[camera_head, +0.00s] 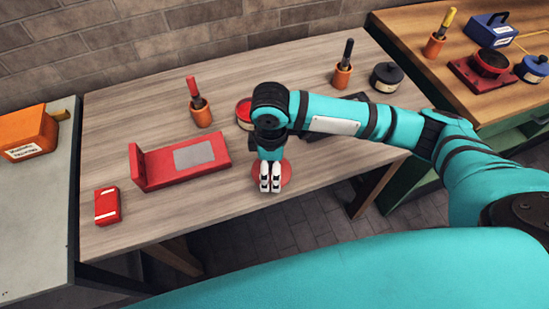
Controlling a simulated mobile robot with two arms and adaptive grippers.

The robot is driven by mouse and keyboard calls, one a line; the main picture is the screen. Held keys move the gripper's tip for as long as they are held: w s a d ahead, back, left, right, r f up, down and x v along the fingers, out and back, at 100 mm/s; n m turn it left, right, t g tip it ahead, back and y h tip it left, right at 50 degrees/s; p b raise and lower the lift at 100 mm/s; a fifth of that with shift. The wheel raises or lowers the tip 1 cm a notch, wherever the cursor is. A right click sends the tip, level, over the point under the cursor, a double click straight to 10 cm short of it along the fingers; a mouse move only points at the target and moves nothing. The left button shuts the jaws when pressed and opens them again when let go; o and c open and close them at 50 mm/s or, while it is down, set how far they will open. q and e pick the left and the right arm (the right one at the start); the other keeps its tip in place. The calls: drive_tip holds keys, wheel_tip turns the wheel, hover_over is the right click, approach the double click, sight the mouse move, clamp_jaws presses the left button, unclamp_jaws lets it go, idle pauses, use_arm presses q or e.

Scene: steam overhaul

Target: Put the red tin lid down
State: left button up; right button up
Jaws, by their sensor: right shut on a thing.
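The red tin lid (285,174) is a round red disc near the front edge of the wooden table, partly hidden behind my right gripper. My right gripper (270,187) points down and is shut on the lid. I cannot tell whether the lid touches the table top or is held just above it. A round red tin (243,112) stands farther back on the table, partly covered by my right arm. My left gripper is not in view.
On the wooden table (130,95) are a red bracket (160,172), a small red box (107,206), and orange pots with tools (201,113) (342,76). A dark tin (386,77) stands at the back right. The table is clear between the red bracket and my gripper.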

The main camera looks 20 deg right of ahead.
drive_tip(key=w, duration=0.1)
drive_tip(key=w+d, duration=0.1)
drive_tip(key=w, duration=0.1)
drive_tip(key=shift+w+d+f, duration=0.15)
drive_tip(key=shift+w+d, duration=0.15)
drive_tip(key=shift+d, duration=0.05)
drive_tip(key=shift+f, duration=0.1)
wheel_tip(320, 180, down, 3)
drive_tip(key=shift+p, duration=0.4)
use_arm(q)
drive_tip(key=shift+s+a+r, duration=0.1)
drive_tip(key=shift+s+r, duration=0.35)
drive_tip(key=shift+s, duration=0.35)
use_arm(e)
drive_tip(key=shift+f, duration=0.25)
drive_tip(key=o, duration=0.8)
drive_tip(key=shift+o, duration=1)
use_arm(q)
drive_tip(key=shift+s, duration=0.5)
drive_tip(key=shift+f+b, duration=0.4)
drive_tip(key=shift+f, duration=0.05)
use_arm(e)
wheel_tip(320, 180, up, 12)
drive_tip(key=shift+r, duration=0.1)
